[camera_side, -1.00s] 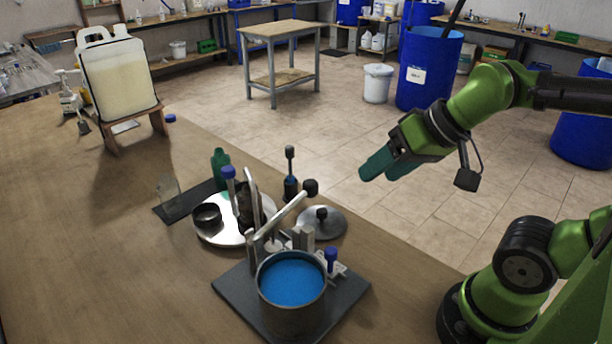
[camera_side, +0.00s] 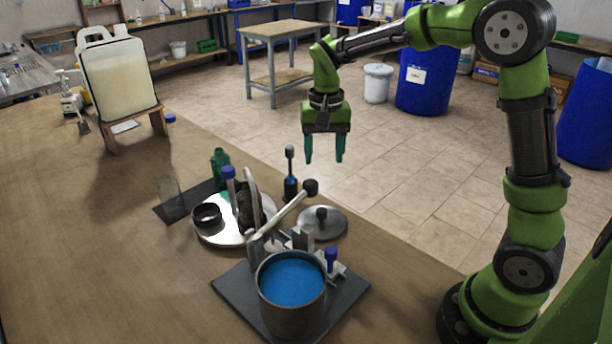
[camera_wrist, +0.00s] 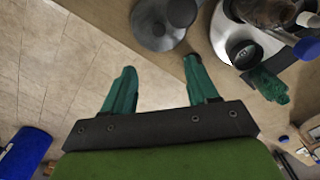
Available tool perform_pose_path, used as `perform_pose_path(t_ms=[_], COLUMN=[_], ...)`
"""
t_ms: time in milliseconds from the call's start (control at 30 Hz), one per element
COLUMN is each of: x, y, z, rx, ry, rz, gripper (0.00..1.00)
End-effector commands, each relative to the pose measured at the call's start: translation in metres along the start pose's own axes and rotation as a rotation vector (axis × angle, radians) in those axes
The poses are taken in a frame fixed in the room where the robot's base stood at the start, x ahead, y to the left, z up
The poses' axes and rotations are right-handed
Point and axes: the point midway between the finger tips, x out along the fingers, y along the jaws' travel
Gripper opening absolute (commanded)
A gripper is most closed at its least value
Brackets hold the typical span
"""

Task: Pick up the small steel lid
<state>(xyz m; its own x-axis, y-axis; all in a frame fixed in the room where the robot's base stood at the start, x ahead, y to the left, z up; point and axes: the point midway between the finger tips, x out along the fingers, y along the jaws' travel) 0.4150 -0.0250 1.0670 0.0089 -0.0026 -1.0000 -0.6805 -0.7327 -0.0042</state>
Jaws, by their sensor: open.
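The small steel lid (camera_side: 322,222) lies flat on the wooden table near its right edge, a grey disc with a dark knob on top. In the wrist view the lid (camera_wrist: 150,30) shows at the top, beyond the fingertips, cut by the frame edge. My gripper (camera_side: 324,160) is open and empty, its two teal fingers pointing down, above and apart from the lid. In the wrist view my gripper (camera_wrist: 157,78) has its fingers spread with nothing between them.
Left of the lid, a round steel tray (camera_side: 222,238) holds a small dark ring and other items. A pot of blue liquid (camera_side: 292,290) stands in front on a dark plate (camera_side: 350,292). A dark-topped bottle (camera_side: 290,178) stands behind the lid. A pale rod with a dark end leans close by.

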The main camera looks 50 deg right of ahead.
Motion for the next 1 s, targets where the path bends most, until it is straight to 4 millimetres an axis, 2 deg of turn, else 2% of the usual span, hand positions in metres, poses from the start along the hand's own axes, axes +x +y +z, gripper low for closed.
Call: perform_pose_path(t_ms=[67,167,400,600,867,1000], x=[-0.001,0.014,0.067,0.101,0.121,0.142], y=[0.001,0.002,0.002,0.002,0.002,0.001], z=[0.001,0.003,0.004,0.004,0.005,0.008], rx=[0.030,0.040,0.037,0.037,0.037,0.035], ry=[-0.005,-0.012,-0.014,-0.011,-0.011,-0.012], rz=[0.006,0.010,0.010,0.007,0.006,0.007], gripper=[0.58,0.58,0.58,0.58,0.58,0.58])
